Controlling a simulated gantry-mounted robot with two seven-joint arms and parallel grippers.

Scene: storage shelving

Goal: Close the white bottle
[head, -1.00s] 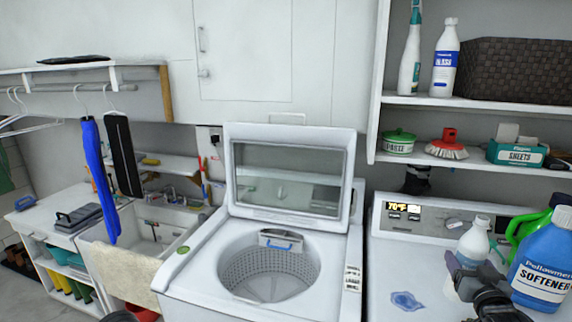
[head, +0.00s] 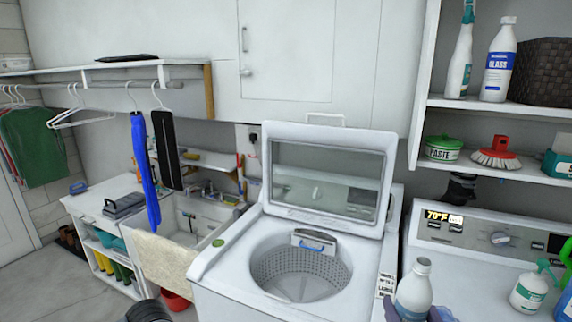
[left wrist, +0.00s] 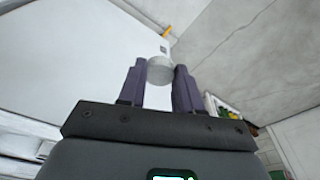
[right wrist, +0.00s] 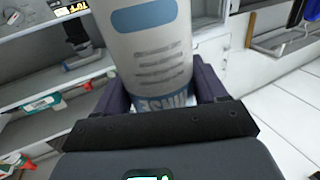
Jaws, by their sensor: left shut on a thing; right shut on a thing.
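The white bottle (head: 414,290) is upright at the bottom of the head view, between the washer and the dryer. Its top looks like a bare open neck. My right gripper (head: 414,314) is shut around its lower body. In the right wrist view the bottle (right wrist: 150,50) fills the space between the purple fingers of the right gripper (right wrist: 160,88) and shows a blue printed label. In the left wrist view my left gripper (left wrist: 160,74) is shut on a small round whitish cap (left wrist: 160,66).
The open washer (head: 225,262) stands left of the bottle, its lid (head: 330,135) raised. The dryer top (head: 470,285) holds a green-and-white spray bottle (head: 530,290) and another item at the right edge. Shelves (head: 470,105) with bottles hang above the dryer.

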